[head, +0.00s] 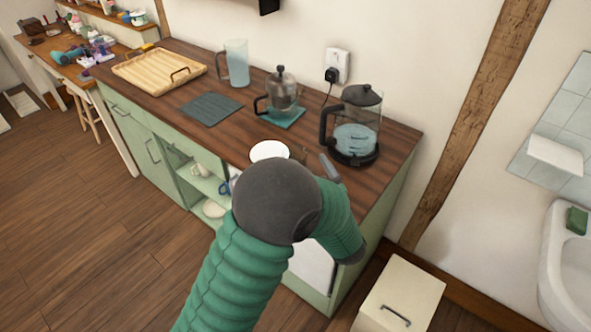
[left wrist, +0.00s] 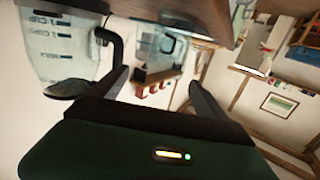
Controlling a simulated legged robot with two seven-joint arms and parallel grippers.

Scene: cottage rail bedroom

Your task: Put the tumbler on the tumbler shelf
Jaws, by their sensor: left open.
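I cannot make out a tumbler for certain in either view; my arm hides part of the counter front. A green cabinet under the counter has open shelves (head: 205,185) with a cream mug (head: 199,169), a blue mug (head: 225,187) and a pale dish (head: 213,208); I cannot tell which is the tumbler shelf. My left gripper (head: 317,161) is over the counter's front right part, mostly hidden by my wrist. In the left wrist view the left gripper (left wrist: 160,92) is open, with nothing clearly held between its fingers. My right gripper is not in view.
A kettle (head: 355,140) stands just beyond the gripper, and a white round item (head: 269,151) lies left of it. A cream bin (head: 402,290) stands lower right.

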